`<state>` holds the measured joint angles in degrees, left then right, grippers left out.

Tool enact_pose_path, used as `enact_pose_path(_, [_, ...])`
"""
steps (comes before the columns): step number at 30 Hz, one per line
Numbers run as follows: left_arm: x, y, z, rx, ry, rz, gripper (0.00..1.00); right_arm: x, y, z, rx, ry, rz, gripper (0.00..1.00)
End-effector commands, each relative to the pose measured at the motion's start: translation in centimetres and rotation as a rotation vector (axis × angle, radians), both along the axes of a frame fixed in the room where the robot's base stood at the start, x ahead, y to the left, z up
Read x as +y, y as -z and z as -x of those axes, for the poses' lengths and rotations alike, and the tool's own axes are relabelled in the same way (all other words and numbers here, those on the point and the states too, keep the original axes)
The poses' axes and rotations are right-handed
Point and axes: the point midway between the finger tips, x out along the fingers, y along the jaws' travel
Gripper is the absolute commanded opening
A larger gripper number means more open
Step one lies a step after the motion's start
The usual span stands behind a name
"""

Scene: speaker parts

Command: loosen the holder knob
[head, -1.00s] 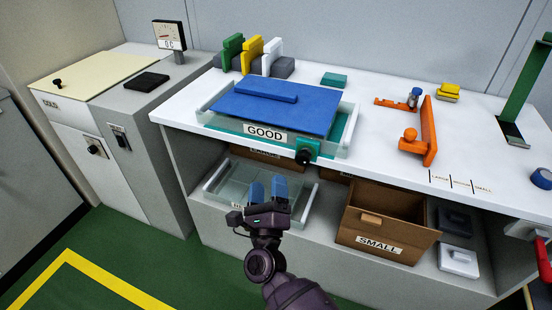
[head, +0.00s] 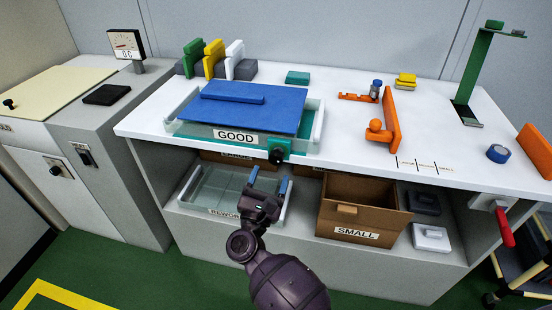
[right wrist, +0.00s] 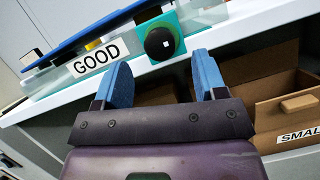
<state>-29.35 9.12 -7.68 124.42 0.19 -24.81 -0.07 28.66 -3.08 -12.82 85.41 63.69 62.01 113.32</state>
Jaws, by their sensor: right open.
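A round black knob (head: 276,157) sits on the teal holder (head: 297,146) at the front right of the clear tray (head: 318,124) labelled GOOD. In the right wrist view the knob (right wrist: 160,43) faces me, with a small white square at its centre. My right gripper (head: 268,181) is open and empty, just below and in front of the knob. In the right wrist view its two blue fingers (right wrist: 162,68) stand apart, with the knob above the gap between them and not between the pads. My left gripper is not in view.
A blue panel (head: 225,112) lies in the GOOD tray. Below the worktop are the clear REWORK tray (head: 205,190) and an open cardboard box (head: 363,215) labelled SMALL. An orange fixture (head: 392,120) with an orange knob stands to the right on the white worktop.

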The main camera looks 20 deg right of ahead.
Motion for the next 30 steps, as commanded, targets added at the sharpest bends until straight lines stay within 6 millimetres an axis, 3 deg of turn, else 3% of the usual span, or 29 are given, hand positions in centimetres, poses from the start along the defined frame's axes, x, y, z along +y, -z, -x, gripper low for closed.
enact_pose_path(9, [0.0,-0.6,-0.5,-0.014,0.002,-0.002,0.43,-2.6,-1.7,-3.3,0.0,0.0,0.002,0.65])
enact_pose_path(23, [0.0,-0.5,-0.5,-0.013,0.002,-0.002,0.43,-3.3,-2.0,-4.0,0.002,0.0,0.001,0.65])
enact_pose_path(30, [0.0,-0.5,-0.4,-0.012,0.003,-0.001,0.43,-3.2,-2.0,-4.0,0.002,0.0,0.001,0.3])
